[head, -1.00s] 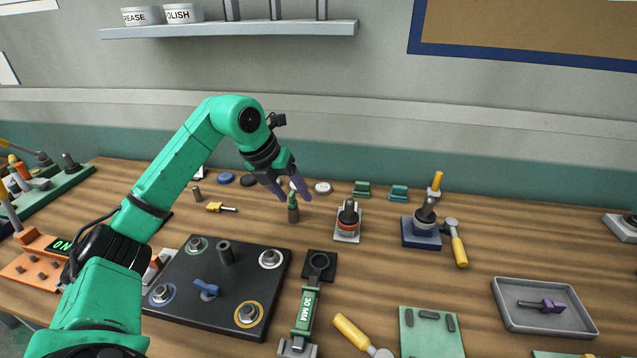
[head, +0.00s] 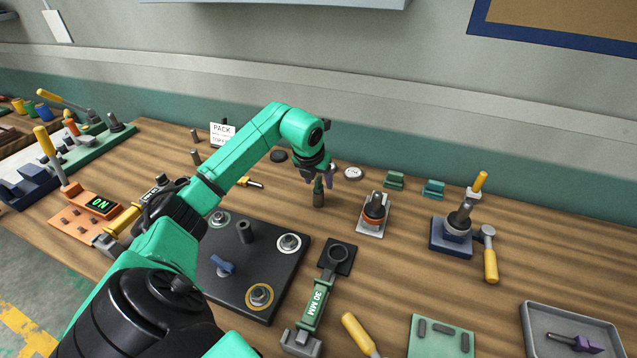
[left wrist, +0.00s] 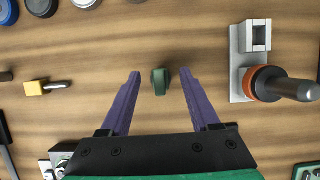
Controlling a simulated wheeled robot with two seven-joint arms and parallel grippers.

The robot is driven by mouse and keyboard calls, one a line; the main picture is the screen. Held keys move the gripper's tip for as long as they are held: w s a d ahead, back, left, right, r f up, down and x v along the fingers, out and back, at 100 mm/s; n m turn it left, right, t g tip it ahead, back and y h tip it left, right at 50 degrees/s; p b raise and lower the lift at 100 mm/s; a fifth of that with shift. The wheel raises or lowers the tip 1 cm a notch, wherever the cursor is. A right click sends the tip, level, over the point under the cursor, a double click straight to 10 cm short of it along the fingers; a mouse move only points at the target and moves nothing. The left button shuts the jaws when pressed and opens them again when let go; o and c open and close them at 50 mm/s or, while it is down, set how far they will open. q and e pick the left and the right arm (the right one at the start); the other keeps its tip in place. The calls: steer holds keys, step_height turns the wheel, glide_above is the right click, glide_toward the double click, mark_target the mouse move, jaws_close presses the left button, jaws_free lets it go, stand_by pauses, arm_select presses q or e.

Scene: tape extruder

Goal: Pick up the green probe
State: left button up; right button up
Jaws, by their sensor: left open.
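The green probe (head: 318,190) stands upright on the wooden bench, with a green top and a dark lower body. In the left wrist view the probe (left wrist: 159,82) shows end-on as a small green shape between the fingertips. My left gripper (head: 320,176) is open, its purple fingers pointing down around the probe's top. In the left wrist view the left gripper (left wrist: 160,74) has a clear gap on both sides of the probe. I cannot tell the exact height of the fingertips against it. My right gripper is out of view.
An orange-ringed device on a grey plate (head: 371,228) stands close to the right of the probe. A black plate with several posts (head: 262,262) and a 30 MM tool (head: 318,300) are nearer me.

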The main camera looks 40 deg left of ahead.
arm_select(q)
steer(key=shift+f, duration=0.3)
steer(key=shift+w+a+f, duration=0.1)
steer(key=shift+w, duration=0.05)
steer(key=shift+c, duration=0.3)
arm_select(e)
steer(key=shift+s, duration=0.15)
arm_select(q)
jaws_close()
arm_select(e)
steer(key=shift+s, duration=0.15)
